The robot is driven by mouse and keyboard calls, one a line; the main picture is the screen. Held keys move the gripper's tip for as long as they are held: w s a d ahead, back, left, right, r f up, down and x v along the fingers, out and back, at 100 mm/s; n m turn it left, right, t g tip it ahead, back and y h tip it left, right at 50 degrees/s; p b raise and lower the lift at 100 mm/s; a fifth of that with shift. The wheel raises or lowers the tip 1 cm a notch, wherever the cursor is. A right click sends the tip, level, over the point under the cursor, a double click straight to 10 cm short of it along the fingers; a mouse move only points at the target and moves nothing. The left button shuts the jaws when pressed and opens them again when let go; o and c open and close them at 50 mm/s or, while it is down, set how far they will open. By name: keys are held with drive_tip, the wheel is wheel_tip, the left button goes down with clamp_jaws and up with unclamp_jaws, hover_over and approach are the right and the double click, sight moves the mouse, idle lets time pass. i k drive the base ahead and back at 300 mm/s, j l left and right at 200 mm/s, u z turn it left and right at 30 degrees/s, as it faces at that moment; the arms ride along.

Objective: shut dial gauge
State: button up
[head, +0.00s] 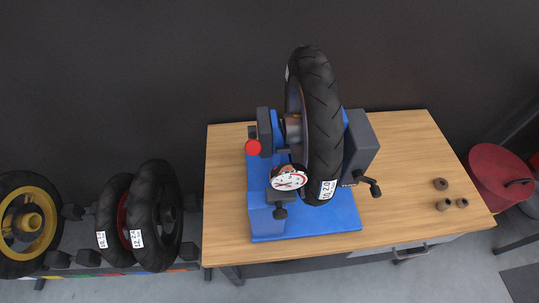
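The dial gauge (289,179) has a round white face with red marks. It sits at the front of a blue wheel stand (305,225), just left of the mounted tyre's lower part. Its face is turned up toward the head camera. The black tyre (322,125) stands upright in the stand between grey side blocks, with a white label near its bottom. I cannot tell from this view whether the gauge touches the wheel. My gripper is not in view.
The stand is on a wooden table (410,150). Several small brown rings (440,184) lie at its right. Several wheels (155,215) stand on a rack at the left. A red knob (253,148) and black handles (372,186) stick out from the stand.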

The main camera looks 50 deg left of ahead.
sight(285, 177)
drive_tip(key=u, duration=1.1)
